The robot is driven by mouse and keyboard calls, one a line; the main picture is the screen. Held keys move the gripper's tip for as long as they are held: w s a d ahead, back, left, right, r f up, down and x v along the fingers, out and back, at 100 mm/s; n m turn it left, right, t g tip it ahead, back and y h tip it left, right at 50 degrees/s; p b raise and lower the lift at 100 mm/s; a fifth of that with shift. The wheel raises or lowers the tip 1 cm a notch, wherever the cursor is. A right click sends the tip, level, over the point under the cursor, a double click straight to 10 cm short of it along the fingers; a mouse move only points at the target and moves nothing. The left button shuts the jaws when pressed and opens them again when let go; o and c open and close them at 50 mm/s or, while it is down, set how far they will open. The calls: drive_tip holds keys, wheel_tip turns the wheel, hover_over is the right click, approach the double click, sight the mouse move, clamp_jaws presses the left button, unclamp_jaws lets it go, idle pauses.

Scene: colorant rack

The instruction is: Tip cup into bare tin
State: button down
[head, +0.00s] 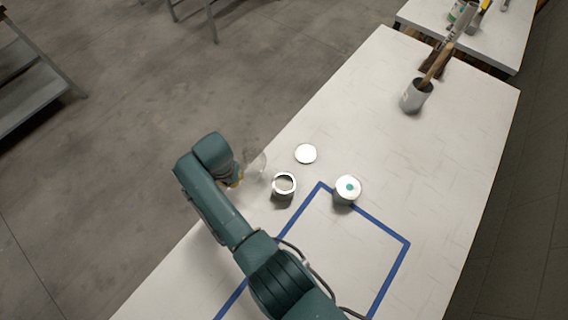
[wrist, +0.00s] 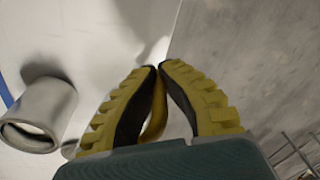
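A translucent cup (head: 258,164) shows faintly at the end of my gripper (head: 241,178), above the table's left edge in the head view. In the wrist view my gripper's (wrist: 156,68) yellow fingers meet at the tips. It seems shut on the cup, whose outline I cannot make out there. The bare tin (head: 284,192) is plain grey metal, open at the top and upright on the table, just right of the cup. It also shows at the left of the wrist view (wrist: 42,103), apart from my fingers. I cannot see what the cup holds.
A white-topped tin with a green dot (head: 347,191) stands right of the bare tin, at the blue taped square's (head: 376,222) corner. A round pale disc (head: 306,153) lies behind the bare tin. A grey pot with brushes (head: 414,99) stands farther back on the white table (head: 368,130).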

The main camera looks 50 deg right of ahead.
drive_tip(key=shift+w+f+g+b, duration=0.3)
drive_tip(key=shift+f+b, duration=0.3)
drive_tip(key=shift+b, duration=1)
drive_tip(key=shift+r+g, duration=0.1)
drive_tip(key=shift+g, duration=0.2)
wheel_tip(320, 180, up, 5)
drive_tip(key=p, duration=0.4)
drive_tip(key=shift+p, duration=0.3)
